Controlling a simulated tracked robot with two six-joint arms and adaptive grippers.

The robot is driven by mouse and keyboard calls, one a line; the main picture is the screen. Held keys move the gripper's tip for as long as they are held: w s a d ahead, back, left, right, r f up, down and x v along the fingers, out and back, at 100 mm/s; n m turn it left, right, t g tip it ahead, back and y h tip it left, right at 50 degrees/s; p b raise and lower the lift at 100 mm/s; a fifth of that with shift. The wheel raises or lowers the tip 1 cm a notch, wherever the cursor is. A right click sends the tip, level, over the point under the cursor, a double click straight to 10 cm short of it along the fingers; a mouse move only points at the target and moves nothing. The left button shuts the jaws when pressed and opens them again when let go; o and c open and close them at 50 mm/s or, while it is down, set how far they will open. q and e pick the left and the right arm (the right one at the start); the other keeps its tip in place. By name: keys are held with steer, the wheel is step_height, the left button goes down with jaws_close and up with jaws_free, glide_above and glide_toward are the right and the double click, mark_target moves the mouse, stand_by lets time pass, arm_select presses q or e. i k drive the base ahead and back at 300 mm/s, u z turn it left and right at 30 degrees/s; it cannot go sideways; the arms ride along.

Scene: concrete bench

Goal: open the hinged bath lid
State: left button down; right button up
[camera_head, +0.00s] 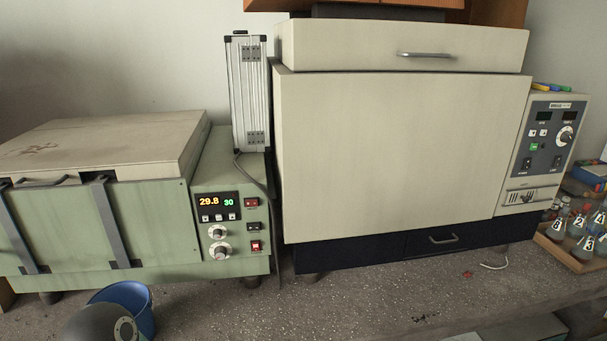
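The green bath (110,225) stands at the left of the bench, with a lit control panel reading 29.8 and 30. Its pale, stained lid (110,142) lies flat and shut on top. A lid handle (40,183) shows at the front edge on the left. Two dark straps or brackets (110,220) run down the bath's front from near the lid's edge. Neither of my grippers is in view. A dark rounded part at the bottom left looks like one of my arm links.
A blue bucket (128,300) stands below the bath's front. A metal case (250,95) stands upright close to the lid's right side. A large cream machine (390,150) fills the middle. Numbered flasks (578,225) stand at the far right. Bench front is clear in the middle.

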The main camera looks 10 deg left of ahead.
mark_target(161, 150)
steer(key=z, duration=1.55)
steer(key=i, duration=0.15)
steer(key=u, duration=2.65)
steer(key=i, duration=0.15)
steer(key=u, duration=2.7)
steer(key=k, duration=0.45)
steer(key=z, duration=0.9)
steer(key=i, duration=0.65)
steer(key=z, duration=0.2)
